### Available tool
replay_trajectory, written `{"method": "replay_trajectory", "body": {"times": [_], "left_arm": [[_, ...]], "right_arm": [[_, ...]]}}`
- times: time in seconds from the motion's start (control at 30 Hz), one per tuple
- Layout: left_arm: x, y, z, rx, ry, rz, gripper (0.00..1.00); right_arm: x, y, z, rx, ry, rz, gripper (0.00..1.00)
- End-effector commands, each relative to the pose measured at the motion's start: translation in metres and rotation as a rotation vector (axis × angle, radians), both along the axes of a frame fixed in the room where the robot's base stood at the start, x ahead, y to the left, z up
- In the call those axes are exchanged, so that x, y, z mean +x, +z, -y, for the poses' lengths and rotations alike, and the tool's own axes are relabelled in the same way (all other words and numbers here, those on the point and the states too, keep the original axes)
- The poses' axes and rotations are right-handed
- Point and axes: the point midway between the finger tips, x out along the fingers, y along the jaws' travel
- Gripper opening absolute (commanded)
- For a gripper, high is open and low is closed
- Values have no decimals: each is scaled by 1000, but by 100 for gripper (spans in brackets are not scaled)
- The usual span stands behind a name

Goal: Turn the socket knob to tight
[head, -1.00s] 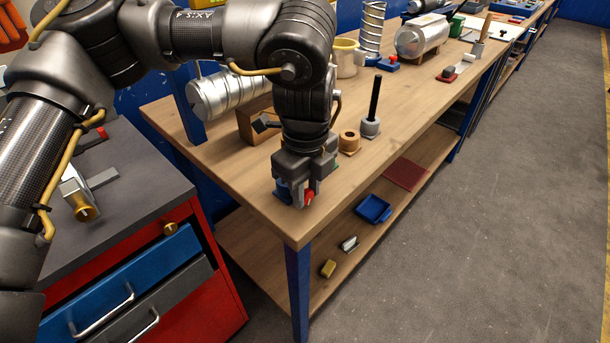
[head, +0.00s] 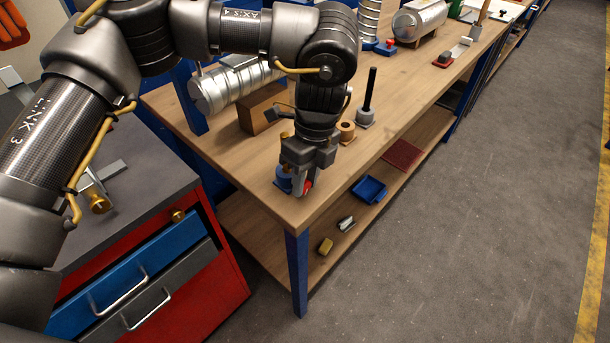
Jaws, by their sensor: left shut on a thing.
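A small blue socket fixture (head: 283,178) with a red knob (head: 308,187) sits at the near corner of the wooden bench (head: 340,170). My left gripper (head: 301,186) reaches down over it from above, its fingers shut on the red knob. The fingers and wrist hide most of the fixture, so the knob's angle and any marks are not readable. My right gripper is not in the head view.
Close behind the gripper stand a wooden block (head: 262,108), a tan ring (head: 346,131) and a black rod on a grey base (head: 368,100). A silver spiral duct (head: 232,86) lies further back. Drawers (head: 150,290) stand left; the floor at right is clear.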

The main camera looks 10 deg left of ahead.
Motion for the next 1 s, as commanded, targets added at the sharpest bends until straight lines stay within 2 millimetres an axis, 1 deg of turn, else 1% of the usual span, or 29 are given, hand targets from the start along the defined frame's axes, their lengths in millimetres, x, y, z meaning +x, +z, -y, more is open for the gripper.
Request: {"method": "replay_trajectory", "body": {"times": [0.27,0.3,0.43,0.47,0.77,0.87,0.97,1.0], "left_arm": [[1,2,1,-3,1,4,5],[1,2,1,-3,1,4,31],[1,2,0,-2,1,3,48],[1,1,0,-2,1,3,50],[1,3,0,0,1,2,50],[3,12,1,-1,1,5,50],[5,28,3,0,1,7,50],[7,37,4,1,1,8,50]], "right_arm": [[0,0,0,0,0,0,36],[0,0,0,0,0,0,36],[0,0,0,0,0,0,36],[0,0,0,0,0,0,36],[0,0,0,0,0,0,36],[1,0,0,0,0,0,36],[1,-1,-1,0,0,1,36],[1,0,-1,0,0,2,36]]}}
